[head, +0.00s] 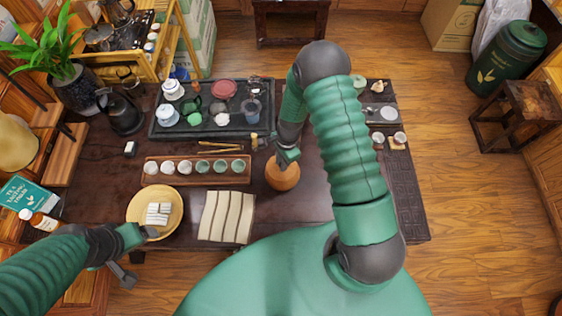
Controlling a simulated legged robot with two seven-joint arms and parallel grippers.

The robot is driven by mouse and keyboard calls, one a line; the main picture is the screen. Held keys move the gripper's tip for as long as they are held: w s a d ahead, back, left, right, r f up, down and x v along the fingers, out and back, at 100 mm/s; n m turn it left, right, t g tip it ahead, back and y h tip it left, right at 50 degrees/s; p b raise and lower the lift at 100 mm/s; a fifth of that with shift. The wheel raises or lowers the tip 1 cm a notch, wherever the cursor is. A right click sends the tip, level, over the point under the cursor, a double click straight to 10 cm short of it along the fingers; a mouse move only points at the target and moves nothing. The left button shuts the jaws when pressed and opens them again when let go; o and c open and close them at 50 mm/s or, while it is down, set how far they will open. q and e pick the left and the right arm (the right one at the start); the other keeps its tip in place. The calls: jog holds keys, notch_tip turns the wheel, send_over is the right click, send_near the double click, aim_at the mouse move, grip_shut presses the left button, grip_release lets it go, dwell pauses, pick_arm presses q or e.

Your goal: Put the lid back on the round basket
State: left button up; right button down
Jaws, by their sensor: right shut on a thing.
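A small round orange-brown thing (283,177), which looks like the round basket or its lid, is at the table's front middle. My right gripper (286,158) reaches down onto its top and is shut on it. The gripper hides part of the top, so I cannot tell whether lid and basket are together or whether it is lifted. My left gripper (138,257) is at the front left edge, its two fingers apart and empty.
A rack of small cups (197,170) and a striped cloth (227,217) lie left of the brown thing. A dark tea tray (170,130) with teaware stands behind. My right arm covers part of the table's right side. Bare table shows around the brown thing.

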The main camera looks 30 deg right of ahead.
jog(key=shift+d, duration=0.2)
jog(key=c, duration=1.2)
grip_release()
jog(key=o, duration=0.5)
jog(key=shift+r+p, duration=2.85)
jog(key=shift+r, duration=0.65)
jog(key=shift+c, duration=0.6)
